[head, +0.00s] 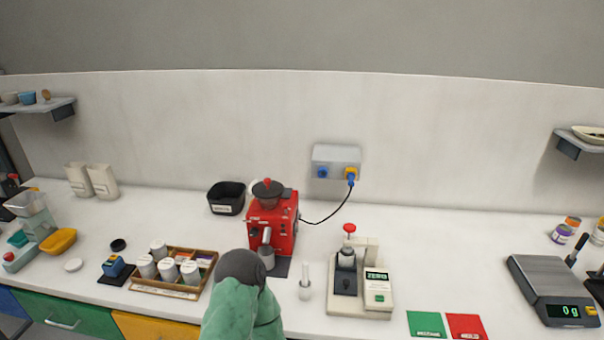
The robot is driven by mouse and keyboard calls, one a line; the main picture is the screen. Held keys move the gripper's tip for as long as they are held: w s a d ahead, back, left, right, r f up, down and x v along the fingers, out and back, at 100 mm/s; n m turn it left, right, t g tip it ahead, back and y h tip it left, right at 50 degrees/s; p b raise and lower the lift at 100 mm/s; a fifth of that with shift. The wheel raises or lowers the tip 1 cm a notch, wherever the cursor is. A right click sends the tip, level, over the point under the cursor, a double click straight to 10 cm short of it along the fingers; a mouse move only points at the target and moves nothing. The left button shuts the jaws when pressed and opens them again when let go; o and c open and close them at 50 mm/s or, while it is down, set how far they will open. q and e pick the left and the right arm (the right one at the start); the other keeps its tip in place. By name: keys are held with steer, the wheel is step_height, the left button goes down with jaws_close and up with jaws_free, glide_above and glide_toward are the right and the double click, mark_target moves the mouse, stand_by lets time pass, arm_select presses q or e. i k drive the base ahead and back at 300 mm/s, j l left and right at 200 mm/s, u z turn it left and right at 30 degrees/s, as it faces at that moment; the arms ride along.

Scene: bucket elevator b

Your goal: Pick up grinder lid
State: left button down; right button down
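The grinder appears to be the red machine (284,229) at the middle of the counter. A dark round lid (268,189) with a small red knob sits on top of its dark hopper. It looks level and in place. Neither of my grippers can be made out in the head view. A rounded green and grey shape (238,305) rises at the bottom middle, in front of the grinder's lower left. It may be part of my arm, but I cannot tell. No fingers show near the lid.
A black bin (226,199) stands close left of the grinder. A cable runs from the grinder to a wall socket box (337,162). A wooden tray (148,286) with white canisters lies at front left. A ZERO-labelled device (378,290) and a scale (550,290) stand right.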

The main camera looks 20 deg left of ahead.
mark_target(268, 187)
steer(key=j+u, duration=0.1)
steer(key=u, duration=0.95)
